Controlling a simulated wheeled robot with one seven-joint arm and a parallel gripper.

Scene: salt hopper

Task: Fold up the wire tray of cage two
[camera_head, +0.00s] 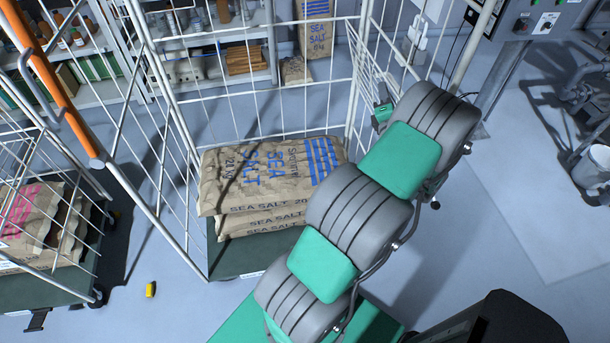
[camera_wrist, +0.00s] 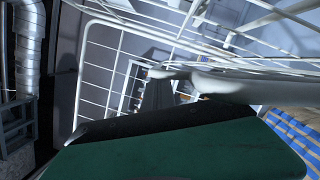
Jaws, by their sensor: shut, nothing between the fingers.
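In the head view, a white wire roll cage (camera_head: 275,88) holds stacked salt sacks (camera_head: 270,172) on its dark green base (camera_head: 235,262). I cannot read a cage number. My gripper (camera_head: 383,112) shows only as a small green part beside the cage's right side, mostly hidden by my grey and green arm. In the wrist view, a white bar (camera_wrist: 235,88) crosses close in front of the green foreground part, with white wire mesh (camera_wrist: 230,45) behind it. I cannot tell surely which mesh is the tray. My gripper is shut and empty; contact with the bar is unclear.
A second wire cage (camera_head: 60,150) with sacks stands at the left. An orange bar (camera_head: 48,80) crosses the upper left. Shelves (camera_head: 200,75) stand behind. A small yellow object (camera_head: 151,289) lies on the floor. A white bucket (camera_head: 592,168) is at the right.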

